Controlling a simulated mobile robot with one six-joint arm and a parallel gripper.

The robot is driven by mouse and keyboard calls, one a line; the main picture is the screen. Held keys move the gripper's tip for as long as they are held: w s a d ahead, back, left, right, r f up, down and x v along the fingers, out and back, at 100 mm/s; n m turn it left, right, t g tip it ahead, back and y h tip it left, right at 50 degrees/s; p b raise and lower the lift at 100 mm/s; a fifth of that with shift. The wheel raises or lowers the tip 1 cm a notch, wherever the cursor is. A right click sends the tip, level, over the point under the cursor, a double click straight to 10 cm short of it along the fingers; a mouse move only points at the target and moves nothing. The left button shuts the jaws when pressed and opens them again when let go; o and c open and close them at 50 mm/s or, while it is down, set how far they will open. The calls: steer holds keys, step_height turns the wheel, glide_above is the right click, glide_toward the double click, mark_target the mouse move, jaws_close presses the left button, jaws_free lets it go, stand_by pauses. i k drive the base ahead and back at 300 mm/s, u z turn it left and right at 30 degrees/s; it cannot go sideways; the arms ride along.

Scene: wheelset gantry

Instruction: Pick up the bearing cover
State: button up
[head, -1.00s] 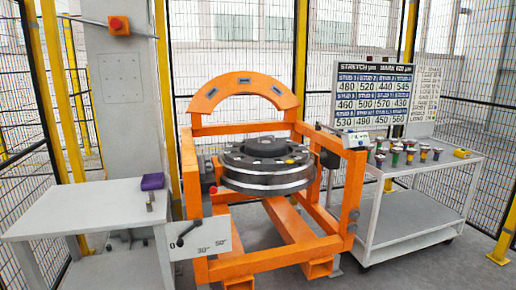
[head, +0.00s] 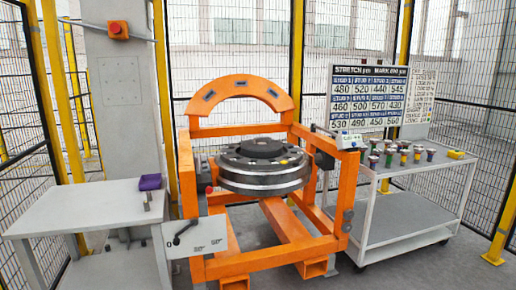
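A dark round stepped part (head: 262,168) sits level in the orange gantry frame (head: 262,264), with a raised black disc (head: 262,147) at its centre. Dark bolt heads and a small yellow spot show on its upper face. This raised disc may be the bearing cover, but I cannot tell for sure at this size. My gripper is not in view, and nothing touches the round part from above.
A white table (head: 85,208) at left holds a purple block (head: 150,182) and small metal pieces. A grey cart (head: 405,220) at right holds several coloured studs and a yellow item (head: 456,154). An orange arch (head: 238,88) rises behind the part. Mesh fencing surrounds the area.

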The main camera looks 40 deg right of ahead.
mark_target(259, 147)
steer(key=z, duration=0.1)
steer(key=i, duration=0.9)
steer(key=u, duration=0.05)
